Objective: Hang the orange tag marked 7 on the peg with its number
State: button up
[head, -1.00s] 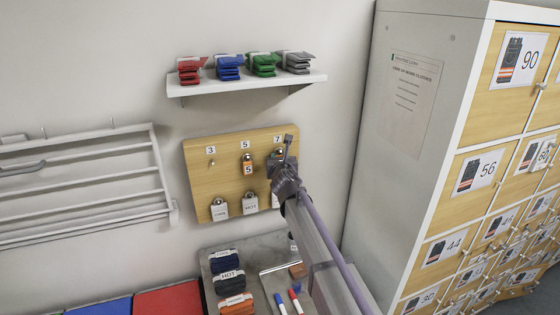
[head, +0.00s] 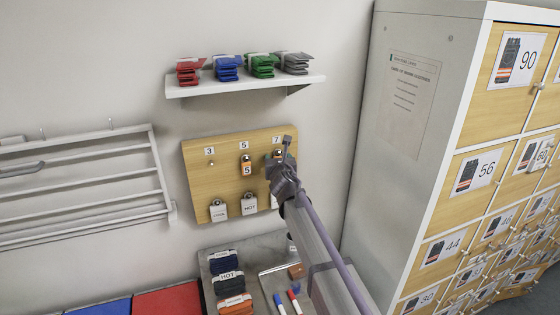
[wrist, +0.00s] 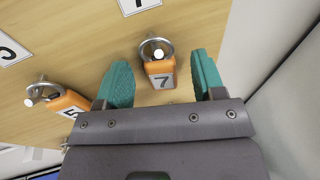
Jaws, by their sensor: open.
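The orange tag marked 7 (wrist: 162,74) hangs by its ring on a metal peg (wrist: 154,48) of the wooden board (head: 226,182). The number label 7 (head: 277,140) is directly above that peg, and part of it shows at the top of the wrist view. My gripper (wrist: 161,62) is open, its teal fingers on either side of the tag with a gap on both sides. In the head view my gripper (head: 279,161) is in front of the board's right side and partly hides the tag.
An orange tag marked 5 (head: 247,168) hangs under label 5, to the left. The peg under label 3 (head: 211,163) is bare. White tags, one marked HOT (head: 249,206), hang on the lower row. A shelf (head: 240,86) is above and a locker cabinet (head: 405,140) stands right.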

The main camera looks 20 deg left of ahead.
jog(key=p+v, duration=0.1)
jog(key=v, duration=0.9)
jog(key=shift+s+d, duration=0.2)
jog(key=shift+d, duration=0.15)
